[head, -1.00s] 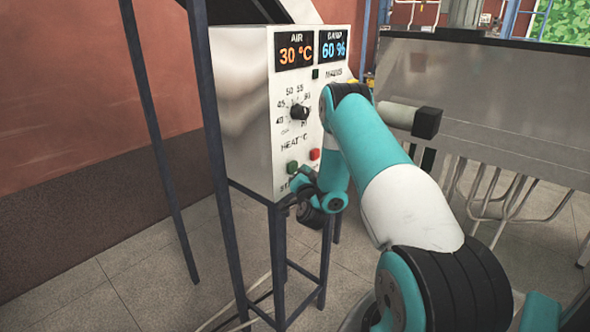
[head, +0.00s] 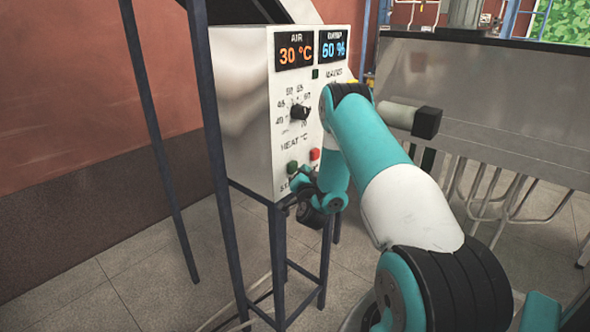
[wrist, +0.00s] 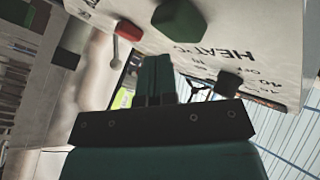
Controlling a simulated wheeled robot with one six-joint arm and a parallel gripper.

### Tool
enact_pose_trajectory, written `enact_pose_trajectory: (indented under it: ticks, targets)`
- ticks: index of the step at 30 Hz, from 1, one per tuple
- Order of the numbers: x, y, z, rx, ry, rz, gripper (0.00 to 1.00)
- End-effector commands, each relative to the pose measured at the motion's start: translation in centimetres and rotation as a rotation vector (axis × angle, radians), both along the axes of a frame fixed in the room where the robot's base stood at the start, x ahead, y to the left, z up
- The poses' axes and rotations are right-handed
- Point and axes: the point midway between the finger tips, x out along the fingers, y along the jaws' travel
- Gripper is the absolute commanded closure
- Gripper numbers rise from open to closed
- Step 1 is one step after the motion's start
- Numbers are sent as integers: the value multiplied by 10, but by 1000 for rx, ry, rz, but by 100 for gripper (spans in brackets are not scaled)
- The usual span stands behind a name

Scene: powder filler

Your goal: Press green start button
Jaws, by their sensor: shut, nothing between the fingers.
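The green button (head: 292,168) is on the lower front panel of the white control box (head: 245,100), left of the red button (head: 315,154). My gripper (head: 301,176) is just in front of the panel, close to the green button's lower right. In the wrist view the green button (wrist: 179,22) is large at the top, and the red button (wrist: 126,29) is to its left. My gripper (wrist: 157,62) is shut and empty, its tips a little below the green button in the picture. I cannot tell whether they touch the panel.
A black heat knob (head: 300,112) sits above the buttons and also shows in the wrist view (wrist: 229,82). The displays above it read 30 °C and 60 %. Dark metal legs (head: 278,265) stand under the box. A steel counter (head: 490,105) is at the right.

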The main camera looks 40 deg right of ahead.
Motion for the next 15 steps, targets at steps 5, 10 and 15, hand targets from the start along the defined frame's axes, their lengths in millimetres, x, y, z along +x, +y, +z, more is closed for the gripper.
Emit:
enact_pose_trajectory:
  ticks: [5,10,15]
  targets:
    - [1,0,1,0,0,0,100]
    - [5,0,2,1,-1,0,100]
    - [9,1,1,1,-1,0,100]
